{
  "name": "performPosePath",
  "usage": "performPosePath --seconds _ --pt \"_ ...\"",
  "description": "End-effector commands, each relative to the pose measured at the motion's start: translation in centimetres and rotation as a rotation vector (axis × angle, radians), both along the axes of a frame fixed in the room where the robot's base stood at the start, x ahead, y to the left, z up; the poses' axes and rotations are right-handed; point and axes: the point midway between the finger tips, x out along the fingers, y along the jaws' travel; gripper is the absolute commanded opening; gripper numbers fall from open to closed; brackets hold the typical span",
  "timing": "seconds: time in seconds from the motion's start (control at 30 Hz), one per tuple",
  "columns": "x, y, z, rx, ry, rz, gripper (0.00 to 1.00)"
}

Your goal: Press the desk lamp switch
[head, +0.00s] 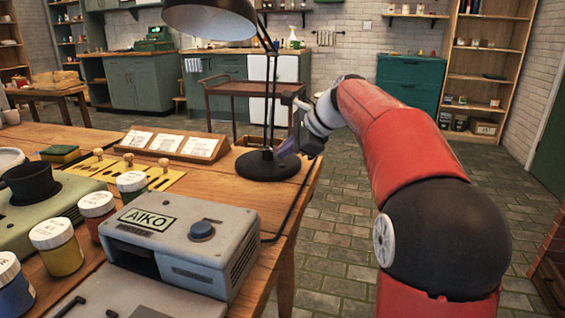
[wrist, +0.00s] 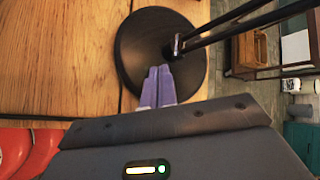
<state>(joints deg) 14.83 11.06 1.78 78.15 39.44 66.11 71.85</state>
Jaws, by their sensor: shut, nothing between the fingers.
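The black desk lamp (head: 268,168) stands at the right end of the wooden table, with a round base, thin arms and a wide shade at the top. In the wrist view its base (wrist: 140,40) fills the upper middle. My gripper (head: 284,148) is at the right side of the lamp, over its base. In the wrist view my gripper (wrist: 159,72) has its purple fingers together and empty, with the tips over the base close to the arm joint. I cannot tell whether they touch it. No switch can be made out; the fingers may hide it.
The lamp's thin arms rise beside my gripper. A grey AIKO machine (head: 180,240) with a blue knob stands nearer on the table (head: 235,178). A card holder (head: 172,146) and paint jars (head: 57,245) stand to the left. The brick floor (head: 345,220) right of the table is free.

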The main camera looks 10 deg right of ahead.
Motion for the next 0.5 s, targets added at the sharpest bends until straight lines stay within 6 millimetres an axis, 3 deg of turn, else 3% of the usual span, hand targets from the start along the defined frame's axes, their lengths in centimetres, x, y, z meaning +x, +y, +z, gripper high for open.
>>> performPosePath --seconds 0.5 --pt "0.0 0.0 5.2 0.0 0.0 0.0 0.0"
